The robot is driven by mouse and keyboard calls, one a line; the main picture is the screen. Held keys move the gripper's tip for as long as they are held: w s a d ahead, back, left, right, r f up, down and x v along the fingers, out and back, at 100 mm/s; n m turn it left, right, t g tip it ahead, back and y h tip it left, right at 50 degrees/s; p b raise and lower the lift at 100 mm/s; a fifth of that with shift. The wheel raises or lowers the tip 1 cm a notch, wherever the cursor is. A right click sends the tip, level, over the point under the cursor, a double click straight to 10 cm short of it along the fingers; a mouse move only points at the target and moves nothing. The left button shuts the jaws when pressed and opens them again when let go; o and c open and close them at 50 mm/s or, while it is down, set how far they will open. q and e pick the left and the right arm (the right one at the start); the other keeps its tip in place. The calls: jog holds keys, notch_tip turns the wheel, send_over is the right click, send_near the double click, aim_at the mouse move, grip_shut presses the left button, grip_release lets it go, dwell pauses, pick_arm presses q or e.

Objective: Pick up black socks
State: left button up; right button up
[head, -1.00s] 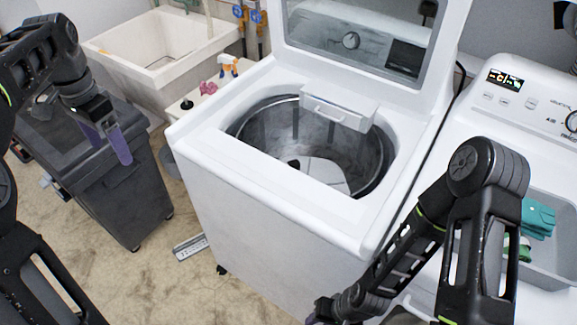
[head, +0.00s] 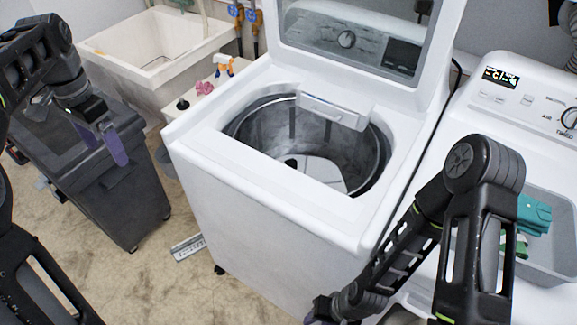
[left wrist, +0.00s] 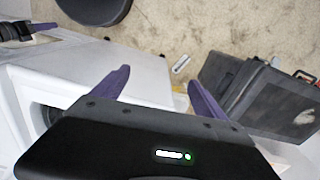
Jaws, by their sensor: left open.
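I cannot make out black socks for certain in any view. A small dark patch (head: 291,162) shows inside the open washer drum (head: 262,128), too small to identify. My left gripper (head: 106,146) is open and empty, pointing down at the left, in front of the dark bin and well apart from the washer. Its two purple fingers stand apart in the left wrist view (left wrist: 159,77). My right gripper (head: 318,312) is low at the bottom edge, in front of the washer, mostly cut off, so its jaws cannot be judged.
The white washer (head: 240,215) has its lid (head: 440,45) raised. A dark wheeled bin (head: 120,205) and a utility sink (head: 110,62) stand left. At right, a grey basket (head: 560,250) with teal gloves (head: 533,214) sits on the second machine (head: 500,105). Floor between bin and washer is mostly clear.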

dwell(0.4)
pick_arm(q)
jog(key=w+d+f+n+p, duration=0.1)
jog(key=d+f, duration=0.3)
jog(key=f, duration=0.4)
jog(key=w+d+f, duration=0.1)
jog(key=d+f, duration=0.3)
jog(key=f, duration=0.5)
jog(key=s+d+f+n+h, duration=0.1)
jog(key=s+d+f, duration=0.2)
jog(key=d+f, duration=0.3)
jog(key=s+d+f+n+h, duration=0.1)
jog(key=s+d+f, duration=0.2)
jog(key=f, duration=0.5)
jog(key=s+d+f+n, duration=0.1)
jog(key=s+d+f, duration=0.2)
jog(key=s, duration=0.3)
jog(key=s+d+f+n+h+p, duration=0.1)
jog(key=s+d+f+n, duration=0.1)
jog(key=s+d, duration=0.4)
jog(key=s+d+f+n+p, duration=0.1)
jog(key=s+d+f, duration=0.2)
jog(key=s, duration=0.3)
jog(key=shift+s+d+f+n+h, duration=0.15)
jog(key=shift+d+n+h, duration=0.05)
jog(key=shift+d, duration=0.15)
jog(key=shift+s+d+f+n+h, duration=0.15)
jog(key=shift+d+n+h, duration=0.05)
jog(key=shift+d, duration=0.15)
jog(key=shift+c, duration=0.4)
